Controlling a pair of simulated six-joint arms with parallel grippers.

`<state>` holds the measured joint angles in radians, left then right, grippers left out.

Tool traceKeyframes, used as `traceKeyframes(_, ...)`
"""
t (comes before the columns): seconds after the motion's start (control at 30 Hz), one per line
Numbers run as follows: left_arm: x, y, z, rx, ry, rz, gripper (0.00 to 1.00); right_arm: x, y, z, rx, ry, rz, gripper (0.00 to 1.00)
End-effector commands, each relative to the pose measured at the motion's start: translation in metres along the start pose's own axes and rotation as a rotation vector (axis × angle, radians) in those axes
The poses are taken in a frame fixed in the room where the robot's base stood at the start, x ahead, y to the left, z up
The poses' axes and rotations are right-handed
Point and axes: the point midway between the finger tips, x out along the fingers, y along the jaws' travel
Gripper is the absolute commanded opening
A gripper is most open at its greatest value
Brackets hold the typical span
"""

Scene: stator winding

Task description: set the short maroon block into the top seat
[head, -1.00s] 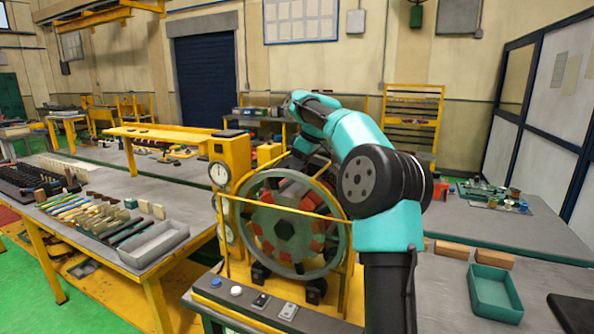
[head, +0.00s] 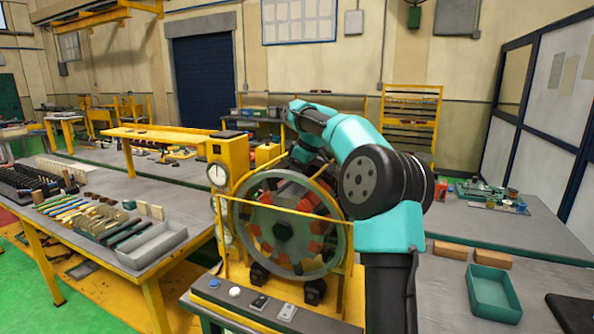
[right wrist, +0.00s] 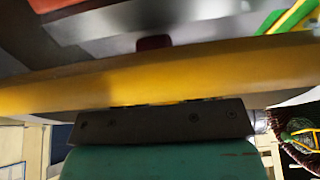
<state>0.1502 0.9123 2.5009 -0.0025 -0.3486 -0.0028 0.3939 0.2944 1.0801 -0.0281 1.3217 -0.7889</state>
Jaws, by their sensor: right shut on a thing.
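The round grey-green stator (head: 247,235) stands upright in a yellow frame in the head view, with several red and dark blocks around its inside and a dark hub (head: 283,230). My right arm stands in front of its right side; its gripper is out of the head view. In the right wrist view my right gripper's teal body and dark plate (right wrist: 160,123) lie close below a yellow bar (right wrist: 150,88). A small maroon piece (right wrist: 153,43) shows past the bar, in line with the gripper. The bar hides the fingertips. My left gripper is not in view.
The yellow guard bar (head: 270,207) crosses the stator's front. A gauge post (head: 229,160) stands at its left. A grey tray (head: 150,262) and rows of parts lie on the left table. A teal tray (head: 494,312) and tan blocks (head: 450,250) lie on the right table.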

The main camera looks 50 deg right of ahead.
Motion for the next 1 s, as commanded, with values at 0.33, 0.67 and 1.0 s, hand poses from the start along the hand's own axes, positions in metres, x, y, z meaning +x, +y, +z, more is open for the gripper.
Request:
traceKeyframes(0.33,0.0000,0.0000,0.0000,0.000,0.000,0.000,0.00,0.0042,0.0000,0.0022,0.000,0.001,0.001,0.00)
traceKeyframes(0.67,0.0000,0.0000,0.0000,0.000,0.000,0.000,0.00,0.0043,0.0000,0.0021,0.000,0.001,0.001,0.00)
traceKeyframes(1.0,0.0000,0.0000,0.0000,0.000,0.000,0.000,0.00,0.0057,0.0000,0.0026,0.001,0.000,0.000,0.41)
